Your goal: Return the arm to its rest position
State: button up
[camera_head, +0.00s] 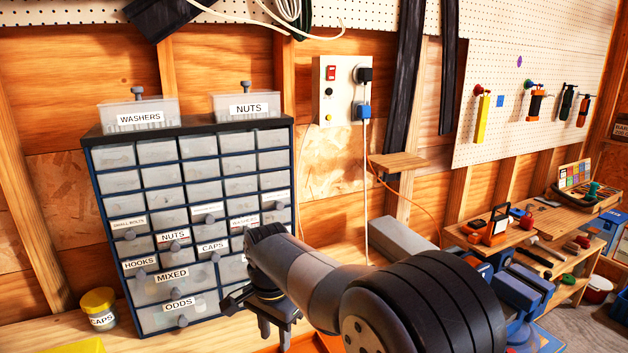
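My arm (310,272) reaches in from the lower right, bent over the bench in front of the drawer cabinet. My gripper (272,325) points down at the cabinet's lower right, near the ODDS and MIXED drawers. It is dark and small in the picture, and I cannot tell whether its fingers are apart. I see nothing held in it. It overlaps the cabinet's lower right drawers and hides part of them.
The drawer cabinet (90,170) carries bins labelled WASHERS (137,106) and NUTS (247,96). A yellow-lidded CAPS jar (99,308) stands left. A socket panel (340,90) with a hanging cable is behind. A tool-covered workbench (500,240) is right.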

jog(key=shift+r+p, duration=1)
jog(key=shift+r, duration=0.5)
jog(key=shift+f, duration=0.1)
